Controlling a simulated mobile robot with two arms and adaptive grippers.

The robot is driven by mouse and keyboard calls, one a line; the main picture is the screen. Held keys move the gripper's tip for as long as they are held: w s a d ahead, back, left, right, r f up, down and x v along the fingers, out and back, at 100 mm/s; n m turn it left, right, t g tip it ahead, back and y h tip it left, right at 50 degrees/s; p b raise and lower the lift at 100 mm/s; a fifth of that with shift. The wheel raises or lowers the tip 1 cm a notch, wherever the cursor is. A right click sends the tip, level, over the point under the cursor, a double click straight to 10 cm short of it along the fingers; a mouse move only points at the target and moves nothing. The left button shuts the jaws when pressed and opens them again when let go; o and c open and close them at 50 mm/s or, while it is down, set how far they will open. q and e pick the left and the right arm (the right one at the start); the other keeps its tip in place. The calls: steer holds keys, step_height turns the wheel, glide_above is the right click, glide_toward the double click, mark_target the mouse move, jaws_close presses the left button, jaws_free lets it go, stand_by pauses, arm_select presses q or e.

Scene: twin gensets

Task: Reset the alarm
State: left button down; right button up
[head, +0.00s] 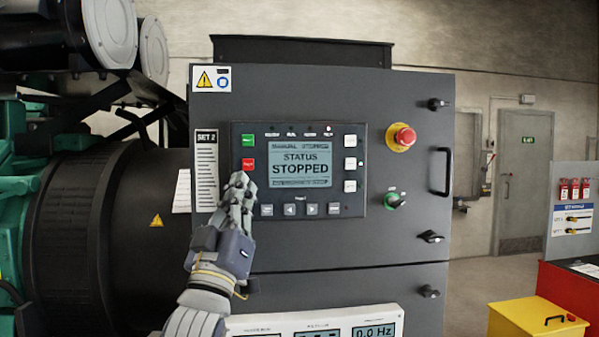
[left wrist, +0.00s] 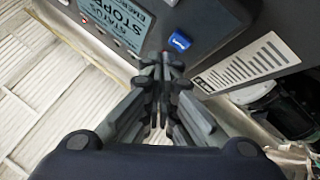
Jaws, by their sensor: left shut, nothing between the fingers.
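The grey genset cabinet (head: 410,245), labelled SET 2, carries a control panel (head: 350,208). Its screen (head: 300,168) reads STATUS STOPPED. A green button (head: 248,141) and a red button (head: 248,163) sit left of the screen, with pale buttons at right and along the bottom. A small red light shows above the screen. My left gripper (head: 241,184) is shut and empty, its tips just below the red button; contact cannot be told. In the left wrist view the shut fingers (left wrist: 162,62) point at the panel, near a blue button (left wrist: 180,41). My right gripper is out of view.
A red emergency stop (head: 405,137) and a green selector (head: 396,200) sit right of the panel. A black handle (head: 440,172) protrudes beyond them. White meters (head: 320,325) are below. A yellow box (head: 535,322) stands at lower right.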

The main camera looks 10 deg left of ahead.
arm_select(q)
steer(key=shift+w, duration=0.2)
stand_by(0.4)
steer(key=shift+w+a, duration=0.15)
steer(key=shift+w, duration=0.1)
steer(key=shift+w+a, duration=0.1)
steer(key=shift+w, duration=0.35)
stand_by(0.6)
steer(key=shift+s, duration=0.15)
steer(key=shift+s+d, duration=0.25)
steer(key=shift+s, duration=0.5)
steer(key=s+d, duration=0.1)
steer(key=s, duration=0.4)
steer(key=shift+s+d+p, duration=0.3)
steer(key=shift+s+p, duration=0.1)
stand_by(0.3)
